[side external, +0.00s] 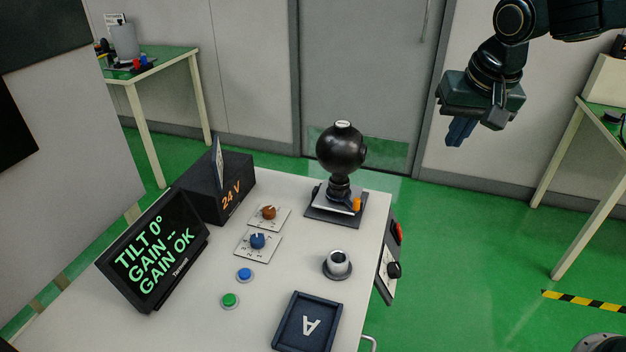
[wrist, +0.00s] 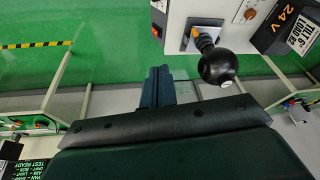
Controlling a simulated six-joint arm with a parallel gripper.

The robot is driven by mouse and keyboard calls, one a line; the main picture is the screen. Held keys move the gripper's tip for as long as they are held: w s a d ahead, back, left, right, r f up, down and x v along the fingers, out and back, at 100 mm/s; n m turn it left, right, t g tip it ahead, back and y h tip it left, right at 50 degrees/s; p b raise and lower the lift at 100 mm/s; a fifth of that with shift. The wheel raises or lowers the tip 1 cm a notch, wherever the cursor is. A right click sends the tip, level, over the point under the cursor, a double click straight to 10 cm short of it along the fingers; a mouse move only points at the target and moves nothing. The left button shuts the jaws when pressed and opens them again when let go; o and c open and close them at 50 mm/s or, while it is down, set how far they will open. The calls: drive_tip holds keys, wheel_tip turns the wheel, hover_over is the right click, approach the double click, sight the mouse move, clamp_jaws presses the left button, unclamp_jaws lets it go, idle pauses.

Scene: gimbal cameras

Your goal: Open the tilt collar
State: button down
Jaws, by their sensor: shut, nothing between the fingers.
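A black ball-shaped camera head (side external: 341,150) stands on a short neck above a square base plate (side external: 322,212) at the far right corner of the white table. A dark collar (side external: 339,186) sits on the neck under the ball, and a small orange lever (side external: 357,204) is beside it. In the wrist view the ball (wrist: 218,67) and the orange lever (wrist: 195,32) show right of my fingers. My gripper (side external: 459,131) is shut and empty, raised in the air right of the ball and clear of it. It also shows in the wrist view (wrist: 158,72).
A screen (side external: 154,247) reads TILT 0°, GAIN --, GAIN OK. A black 24 V box (side external: 215,190), knobs (side external: 258,241), buttons (side external: 230,300), a metal socket (side external: 338,264) and a tray marked A (side external: 280,325) share the table (side external: 190,318). The space between gripper and ball is free.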

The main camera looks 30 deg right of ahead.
drive_tip(key=w+a+f+m+h, duration=0.1)
drive_tip(key=w+a+f+m, duration=0.1)
drive_tip(key=w+a+f, duration=0.4)
drive_tip(key=w+a+f+m+g+h, duration=0.1)
drive_tip(key=w+a+f+m, duration=0.1)
drive_tip(key=w+a+f, duration=0.5)
wheel_tip(320, 180, down, 4)
drive_tip(key=shift+f+m, duration=0.1)
drive_tip(key=shift+m, duration=0.3)
drive_tip(key=x, duration=0.3)
drive_tip(key=d+x, duration=0.1)
drive_tip(key=x, duration=0.3)
drive_tip(key=w+d+r+x, duration=0.1)
drive_tip(key=x, duration=0.2)
drive_tip(key=shift+w+d+f, duration=0.2)
drive_tip(key=shift+f, duration=0.2)
drive_tip(key=shift+w+d, duration=0.45)
drive_tip(key=shift+d, duration=0.15)
